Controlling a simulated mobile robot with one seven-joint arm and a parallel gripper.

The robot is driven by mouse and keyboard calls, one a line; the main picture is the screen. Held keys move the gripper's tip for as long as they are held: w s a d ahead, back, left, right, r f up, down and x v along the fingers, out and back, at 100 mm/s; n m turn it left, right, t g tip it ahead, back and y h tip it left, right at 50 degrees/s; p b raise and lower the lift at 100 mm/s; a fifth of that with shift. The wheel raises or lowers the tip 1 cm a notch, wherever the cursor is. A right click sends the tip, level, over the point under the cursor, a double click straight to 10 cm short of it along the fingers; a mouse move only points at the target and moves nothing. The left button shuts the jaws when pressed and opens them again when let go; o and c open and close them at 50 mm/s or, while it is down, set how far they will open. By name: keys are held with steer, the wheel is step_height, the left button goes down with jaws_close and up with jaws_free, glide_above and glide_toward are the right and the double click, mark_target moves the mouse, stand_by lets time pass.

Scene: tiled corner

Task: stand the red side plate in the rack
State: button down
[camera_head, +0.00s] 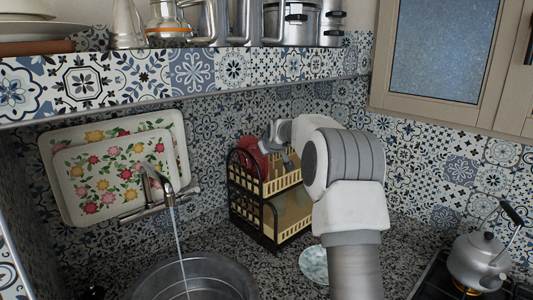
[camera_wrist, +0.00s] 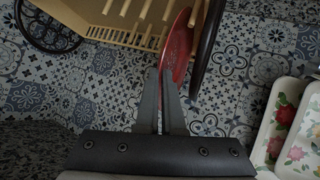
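The red side plate (camera_head: 252,151) is upright at the left part of the rack's upper tier in the head view. In the wrist view the plate (camera_wrist: 179,45) shows nearly edge-on, beside the rack's pale slatted tier. My gripper (camera_wrist: 163,75) has its fingers close together at the plate's near rim and appears shut on it. The two-tier rack (camera_head: 266,231) has dark side frames and cream tiers; it also shows in the wrist view (camera_wrist: 118,38). In the head view my wrist hides part of the rack's top, and the fingertips are hard to make out.
A running tap (camera_head: 155,185) and metal basin (camera_head: 195,270) are at left, with floral trays (camera_head: 112,178) behind. A pale patterned plate (camera_head: 314,264) lies on the counter near my arm. A kettle (camera_head: 478,262) stands at right. A tiled shelf (camera_head: 190,75) overhangs the back.

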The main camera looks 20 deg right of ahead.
steer(key=shift+s+f+b, duration=0.1)
steer(key=shift+f+b, duration=0.4)
steer(key=shift+f, duration=0.2)
stand_by(0.3)
steer(key=c, duration=1)
jaws_free()
steer(key=shift+f, duration=0.1)
steer(key=shift+o, duration=0.2)
steer(key=o, duration=0.3)
steer(key=shift+b+v, duration=1.35)
steer(key=shift+v, duration=2.25)
